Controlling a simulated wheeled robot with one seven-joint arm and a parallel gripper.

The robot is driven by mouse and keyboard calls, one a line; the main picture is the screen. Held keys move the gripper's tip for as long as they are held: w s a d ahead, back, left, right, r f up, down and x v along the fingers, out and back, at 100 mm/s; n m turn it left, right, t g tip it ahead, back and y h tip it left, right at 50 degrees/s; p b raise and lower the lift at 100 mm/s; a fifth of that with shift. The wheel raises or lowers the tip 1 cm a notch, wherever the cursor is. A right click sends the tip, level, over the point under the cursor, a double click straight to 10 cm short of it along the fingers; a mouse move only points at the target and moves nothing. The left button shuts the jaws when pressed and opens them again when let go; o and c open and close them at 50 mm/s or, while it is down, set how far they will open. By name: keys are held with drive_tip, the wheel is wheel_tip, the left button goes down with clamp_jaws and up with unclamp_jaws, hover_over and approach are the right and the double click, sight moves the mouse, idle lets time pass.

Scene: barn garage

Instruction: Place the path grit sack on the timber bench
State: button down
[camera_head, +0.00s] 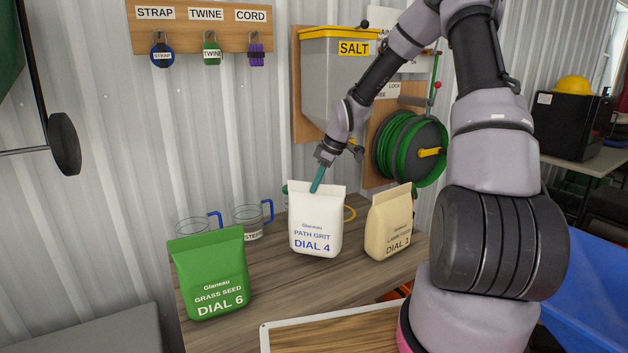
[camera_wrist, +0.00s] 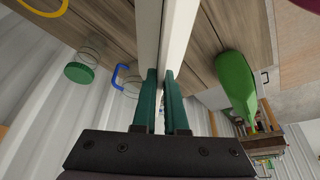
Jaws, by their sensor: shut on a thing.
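The white path grit sack (camera_head: 316,222), labelled DIAL 4, is upright over the wooden bench top (camera_head: 285,275). Whether its base touches the wood or hangs just above it I cannot tell. My gripper (camera_head: 318,182) reaches down from above and is shut on the sack's top edge. In the wrist view, the two green fingers of my gripper (camera_wrist: 162,92) pinch the sack (camera_wrist: 178,35), seen edge-on as a pale slab.
A green grass seed sack (camera_head: 210,275) stands front left and a tan sack (camera_head: 390,225) stands close on the right. Clear mugs with blue handles (camera_head: 248,222) stand behind left. A white-rimmed wooden board (camera_head: 335,335) is in front. The SALT bin (camera_head: 335,85) hangs behind.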

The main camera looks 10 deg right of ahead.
sight(317, 193)
drive_tip(key=shift+f, duration=1.75)
drive_tip(key=c, duration=1)
unclamp_jaws()
drive_tip(key=shift+f, duration=0.15)
drive_tip(key=shift+o, duration=0.2)
